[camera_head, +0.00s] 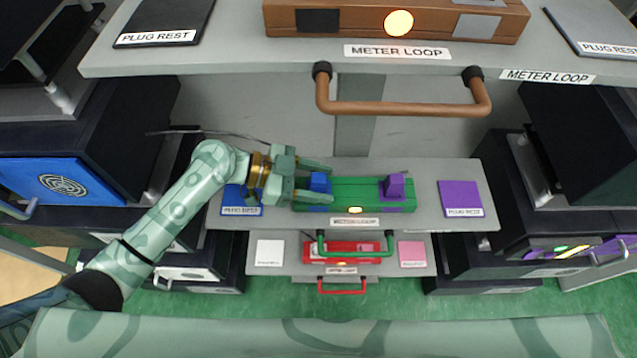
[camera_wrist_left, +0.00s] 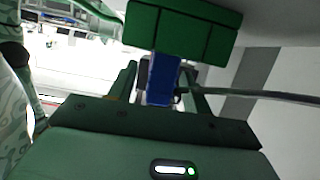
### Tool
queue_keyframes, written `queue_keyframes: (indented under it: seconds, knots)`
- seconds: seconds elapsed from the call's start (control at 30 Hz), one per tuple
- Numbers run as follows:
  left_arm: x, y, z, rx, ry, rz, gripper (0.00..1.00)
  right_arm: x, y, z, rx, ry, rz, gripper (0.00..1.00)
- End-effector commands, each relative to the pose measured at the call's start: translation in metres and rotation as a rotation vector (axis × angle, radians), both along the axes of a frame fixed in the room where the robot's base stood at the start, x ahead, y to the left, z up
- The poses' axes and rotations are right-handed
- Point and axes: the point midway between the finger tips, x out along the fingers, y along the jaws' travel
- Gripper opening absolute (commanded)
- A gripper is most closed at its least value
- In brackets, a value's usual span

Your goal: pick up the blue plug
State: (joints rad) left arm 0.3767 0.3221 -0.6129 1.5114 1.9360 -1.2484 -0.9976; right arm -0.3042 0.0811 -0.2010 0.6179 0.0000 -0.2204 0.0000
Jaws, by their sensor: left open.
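The blue plug (camera_head: 320,182) stands at the left end of the green meter loop block (camera_head: 346,190) on the middle grey shelf. My left gripper (camera_head: 318,180) is open, with its two fingers reaching in from the left on either side of the blue plug. In the left wrist view the blue plug (camera_wrist_left: 162,78) shows between the fingers (camera_wrist_left: 160,82), in front of the green block (camera_wrist_left: 185,28). Whether either finger touches it I cannot tell. My right gripper is not in view.
A purple plug (camera_head: 396,186) stands at the block's right end. A blue plug rest (camera_head: 240,206) lies left and a purple plug rest (camera_head: 461,199) right. A brown handle (camera_head: 400,108) hangs from the upper shelf. A red block (camera_head: 343,248) sits on the lower shelf.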

Motion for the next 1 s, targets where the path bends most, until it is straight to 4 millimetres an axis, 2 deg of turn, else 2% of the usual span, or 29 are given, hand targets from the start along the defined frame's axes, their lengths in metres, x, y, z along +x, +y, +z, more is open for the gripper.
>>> queue_keyframes:
  seconds: [0.2, 0.37, 0.4, 0.77, 0.87, 1.0]
  knots:
    - [0.0, -0.001, 0.0, 0.001, -0.001, 0.001, 0.49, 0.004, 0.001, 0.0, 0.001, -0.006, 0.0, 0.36]
    - [0.0, -0.001, 0.0, 0.001, -0.001, 0.001, 0.05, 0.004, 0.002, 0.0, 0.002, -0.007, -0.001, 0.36]
    - [0.0, -0.001, 0.0, 0.001, -0.001, 0.001, 0.0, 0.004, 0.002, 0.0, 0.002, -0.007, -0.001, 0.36]
    - [0.001, 0.0, 0.004, 0.001, -0.003, 0.0, 0.0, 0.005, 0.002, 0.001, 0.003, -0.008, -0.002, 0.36]
    - [0.001, 0.0, 0.015, 0.0, -0.005, 0.0, 0.0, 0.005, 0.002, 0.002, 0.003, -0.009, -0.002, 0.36]
    - [-0.003, 0.003, 0.038, 0.003, -0.007, -0.001, 0.0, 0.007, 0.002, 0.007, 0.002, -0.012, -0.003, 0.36]
